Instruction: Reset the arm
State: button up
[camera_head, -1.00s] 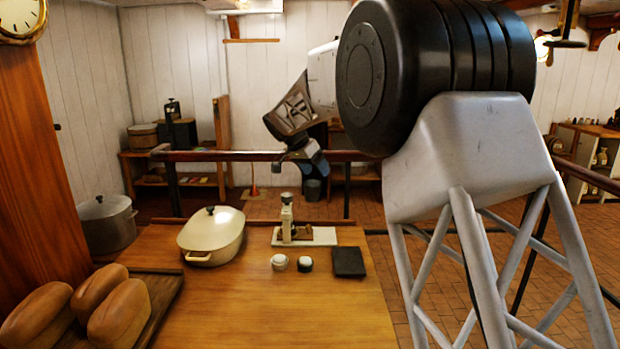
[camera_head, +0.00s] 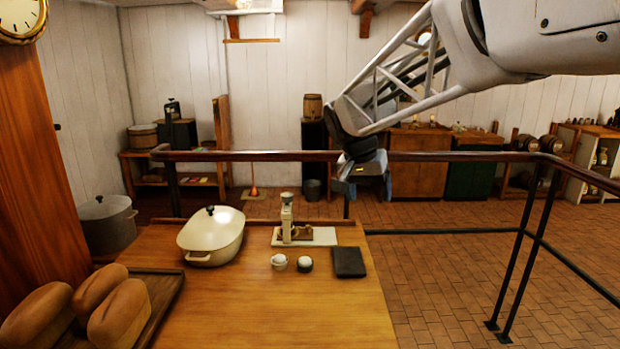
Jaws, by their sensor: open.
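My arm reaches in from the upper right, its grey lattice link sloping down to the left. My gripper (camera_head: 346,171) hangs at the lower end of the arm, in front of the rail and above the far right side of the wooden table (camera_head: 250,305). It is small and dark in this view, and its fingers are hard to make out. I see nothing held in it.
On the table stand a cream lidded pot (camera_head: 211,238), a small device on a white board (camera_head: 287,222), two small round pots (camera_head: 279,262), a dark flat pad (camera_head: 349,262) and a tray (camera_head: 165,290) of loaves (camera_head: 118,314). A rail (camera_head: 430,157) runs behind. Tiled floor at right is clear.

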jog(key=s+d+f+n+y, duration=0.1)
jog(key=s+f, duration=0.3)
jog(key=s, duration=0.7)
jog(key=s+d+f+n+y, duration=0.1)
jog(key=s+f, duration=0.3)
jog(key=s, duration=0.8)
jog(key=s+d+f+n, duration=0.2)
jog(key=s+d+f, duration=0.1)
jog(key=s, duration=0.8)
jog(key=shift+s+d+f+n+t+y, duration=0.2)
jog(key=shift+s+f+n+t+y, duration=0.2)
jog(key=shift+f, duration=0.15)
jog(key=shift+w+r, duration=0.1)
jog(key=shift+w, duration=0.1)
